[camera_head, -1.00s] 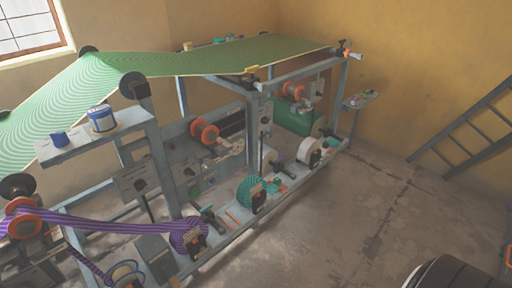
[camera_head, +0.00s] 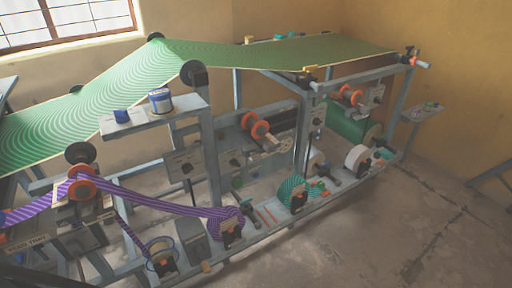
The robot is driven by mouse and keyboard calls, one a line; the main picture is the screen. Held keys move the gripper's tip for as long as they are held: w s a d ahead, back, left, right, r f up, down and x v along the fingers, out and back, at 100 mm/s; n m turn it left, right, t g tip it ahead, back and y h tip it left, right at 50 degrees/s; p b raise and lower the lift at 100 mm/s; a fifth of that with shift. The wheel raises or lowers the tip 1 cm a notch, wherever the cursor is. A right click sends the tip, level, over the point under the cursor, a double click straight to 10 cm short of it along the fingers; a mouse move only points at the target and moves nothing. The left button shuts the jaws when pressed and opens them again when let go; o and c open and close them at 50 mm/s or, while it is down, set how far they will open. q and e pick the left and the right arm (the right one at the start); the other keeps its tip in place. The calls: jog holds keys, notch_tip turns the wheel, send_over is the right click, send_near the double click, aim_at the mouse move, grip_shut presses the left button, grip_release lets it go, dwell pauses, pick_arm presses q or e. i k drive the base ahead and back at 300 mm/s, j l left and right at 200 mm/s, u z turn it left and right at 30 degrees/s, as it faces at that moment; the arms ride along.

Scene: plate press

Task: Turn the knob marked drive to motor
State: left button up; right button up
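The press machine is a long grey frame with a green patterned sheet (camera_head: 250,54) running over its top. Small grey control panels with dark knobs are fixed to the frame. Neither gripper is in view.
A purple striped belt (camera_head: 150,207) runs along the lower left to a roller. A teal roll (camera_head: 291,190) and a white roll (camera_head: 356,158) sit along the lower rail. A shelf (camera_head: 150,122) holds a blue-and-white tin (camera_head: 161,101). The floor (camera_head: 390,235) at front right is clear.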

aim_at(234, 162)
jog(key=i+l+u, duration=0.15)
jog(key=u, duration=0.65)
jog(key=i+l+u, duration=0.15)
jog(key=l+u, duration=0.3)
jog(key=l, duration=0.7)
jog(key=l+u, duration=0.45)
jog(key=l, duration=0.7)
